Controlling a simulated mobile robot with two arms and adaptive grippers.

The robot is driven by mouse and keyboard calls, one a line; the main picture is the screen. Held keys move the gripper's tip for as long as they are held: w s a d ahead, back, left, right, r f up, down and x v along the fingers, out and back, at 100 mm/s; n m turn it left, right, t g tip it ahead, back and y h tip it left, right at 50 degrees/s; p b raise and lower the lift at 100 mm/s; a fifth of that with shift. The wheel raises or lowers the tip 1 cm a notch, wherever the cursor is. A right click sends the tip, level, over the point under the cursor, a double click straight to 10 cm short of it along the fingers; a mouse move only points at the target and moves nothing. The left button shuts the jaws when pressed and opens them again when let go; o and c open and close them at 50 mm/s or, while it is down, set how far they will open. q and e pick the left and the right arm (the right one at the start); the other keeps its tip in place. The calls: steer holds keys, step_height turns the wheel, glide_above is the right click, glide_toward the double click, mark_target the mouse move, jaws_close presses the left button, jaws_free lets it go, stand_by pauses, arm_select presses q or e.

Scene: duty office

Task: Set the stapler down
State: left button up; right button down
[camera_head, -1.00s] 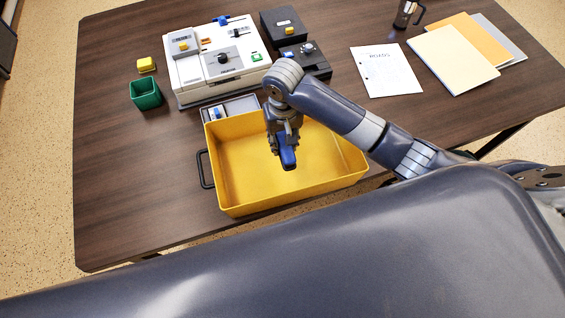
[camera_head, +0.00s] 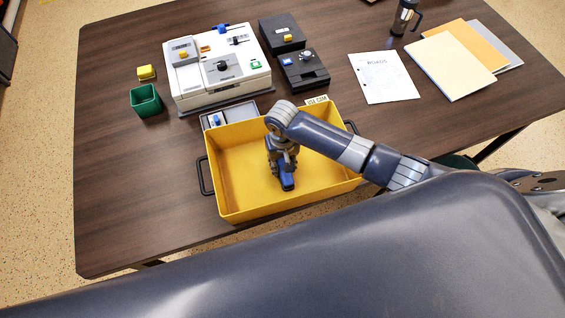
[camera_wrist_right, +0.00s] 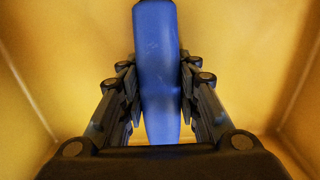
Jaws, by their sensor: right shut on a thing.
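The blue stapler (camera_head: 287,181) is inside the yellow bin (camera_head: 236,213), low between the bin's walls. My right gripper (camera_head: 283,168) is shut on it, with the arm reaching in from the right. In the right wrist view the blue stapler (camera_wrist_right: 157,60) lies lengthwise between the two dark fingers of my right gripper (camera_wrist_right: 160,95), with the yellow floor and walls around. I cannot tell whether the stapler touches the bin floor. My left gripper is not in view.
The yellow bin stands at the table's front edge, with dark handles at its sides. Behind it are a white device (camera_head: 215,75), black boxes (camera_head: 303,70) and a grey tray (camera_head: 232,110). A green cup (camera_head: 146,101) stands left; papers (camera_head: 384,78) lie right. The table's left front is clear.

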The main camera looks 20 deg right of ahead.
steer(key=c, duration=1.2)
jaws_free()
steer(key=shift+f, duration=0.1)
step_height(320, 180, up, 12)
steer(key=shift+r, duration=0.2)
